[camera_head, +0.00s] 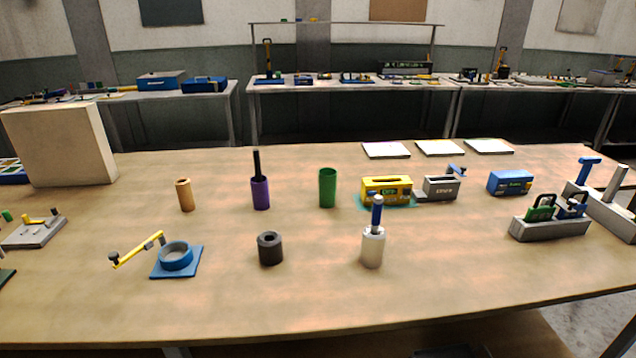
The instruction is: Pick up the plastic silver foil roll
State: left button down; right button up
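A silvery-white cylinder (372,249), which looks like the silver foil roll, stands upright near the front middle of the table. A rod with a blue top (377,212) stands up out of it. A dark grey hollow roll (270,249) stands to its left. Behind are an orange-brown roll (185,196), a purple roll (260,194) with a black rod in it, and a green roll (327,188), all upright. Neither of my grippers is in view.
The wooden table (320,305) is clear along its front. A blue ring fixture (176,259) with a yellow arm stands front left. A yellow box (386,190) is close behind the silvery cylinder. A grey holder (549,228) stands right, a large beige block (60,146) left.

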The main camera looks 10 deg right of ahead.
aim_at(372, 246)
jog(key=l+u, duration=0.1)
jog(key=l, duration=0.75)
jog(key=l+u, duration=0.15)
jog(key=l, duration=0.7)
jog(key=l+u, duration=0.1)
jog(key=l, duration=0.75)
jog(key=l+u, duration=0.15)
jog(key=l, duration=0.7)
jog(key=k+l+u, duration=0.1)
jog(key=l, duration=0.7)
